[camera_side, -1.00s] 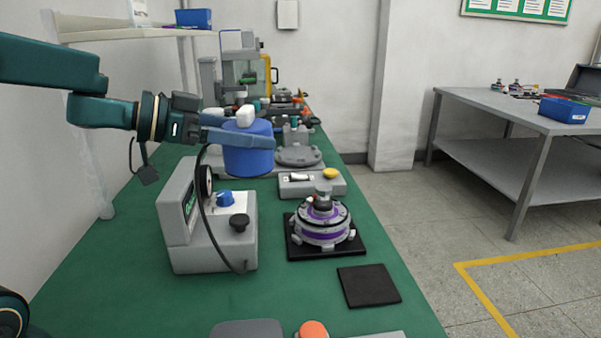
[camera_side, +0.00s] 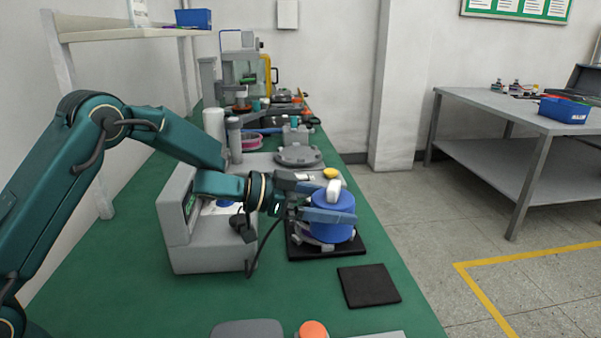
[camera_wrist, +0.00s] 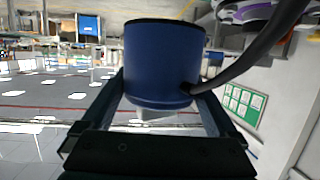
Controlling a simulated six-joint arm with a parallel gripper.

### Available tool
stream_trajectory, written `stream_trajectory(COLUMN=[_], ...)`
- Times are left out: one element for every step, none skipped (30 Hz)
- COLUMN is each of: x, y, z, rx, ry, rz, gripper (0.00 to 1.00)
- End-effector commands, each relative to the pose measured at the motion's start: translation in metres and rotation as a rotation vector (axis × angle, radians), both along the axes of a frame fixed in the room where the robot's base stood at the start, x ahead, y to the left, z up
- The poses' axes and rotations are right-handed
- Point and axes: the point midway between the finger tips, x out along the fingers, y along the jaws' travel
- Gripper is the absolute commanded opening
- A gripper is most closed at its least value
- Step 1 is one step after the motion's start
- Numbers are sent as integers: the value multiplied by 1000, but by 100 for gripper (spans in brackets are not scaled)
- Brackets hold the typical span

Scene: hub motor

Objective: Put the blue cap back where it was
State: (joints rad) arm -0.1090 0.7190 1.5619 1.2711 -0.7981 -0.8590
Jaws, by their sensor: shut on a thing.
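My gripper (camera_side: 328,207) is shut on the blue cap (camera_side: 333,226), with a finger on either side. In the wrist view the cap (camera_wrist: 165,62) sits between the fingers. A white knob (camera_side: 333,190) shows at its top. In the side view the cap is over the hub motor (camera_side: 318,244) on a black square pad (camera_side: 352,250). The cap hides most of the motor; only its grey lower edge and lugs show. I cannot tell whether the cap is resting on it or just above it.
A grey instrument box (camera_side: 205,250) stands left of the motor, under my arm. An empty dark pad (camera_side: 368,285) lies in front. A grey round fixture (camera_side: 298,156) and a small box with a yellow button (camera_side: 331,173) are behind.

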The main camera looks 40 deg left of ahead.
Motion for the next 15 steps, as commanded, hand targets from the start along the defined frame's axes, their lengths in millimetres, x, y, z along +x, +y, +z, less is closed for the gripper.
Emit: stream_trajectory(x=[1, 1, 3, 4, 5, 7, 8, 8, 9, 10, 11, 12, 12, 12, 13], y=[-14, -21, -29, -36, -42, -50, -56, -61, -67, -71, -74, -78, -80, -81, -82], z=[-9, -13, -18, -22, -26, -31, -34, -37, -41, -43, -45, -47, -48, -49, -50], rx=[-2, -1, 0, -1, -1, 0, 0, -1, 0, 0, -1, 1, 0, 0, 1], ry=[5, 6, 4, 5, 5, 4, 4, 3, 2, 2, 2, 1, 0, 0, 1], rz=[-8, -6, -6, -7, -6, -5, -5, -4, -5, -4, -2, -2, -1, -1, 0], gripper=[20, 20, 20, 20, 20, 20, 20, 20, 20, 20, 20, 20, 20, 20, 20])
